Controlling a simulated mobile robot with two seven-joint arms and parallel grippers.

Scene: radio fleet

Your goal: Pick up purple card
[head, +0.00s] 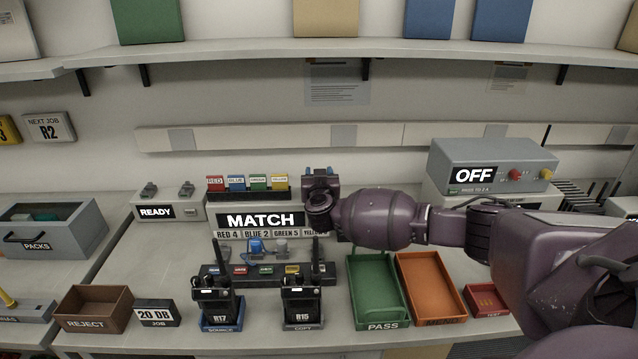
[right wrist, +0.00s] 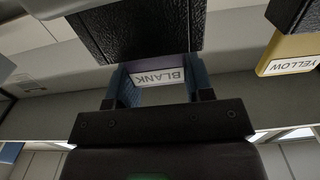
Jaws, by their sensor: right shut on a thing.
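The purple card (right wrist: 153,63) shows in the right wrist view with a white BLANK label, upside down. It sits between the blue fingers of my right gripper (right wrist: 157,88), which is shut on it. In the head view my right gripper (head: 318,172) is beside the right end of the card rack, just past the yellow card. The purple card cannot be made out there. My left gripper is not in view.
The yellow card (head: 279,182) stands close by, beside green, blue and red cards. The MATCH sign (head: 260,220) is below the rack. Two radios (head: 301,303), a green PASS tray (head: 377,290) and an orange tray (head: 430,285) stand in front. A grey OFF box (head: 492,165) is at right.

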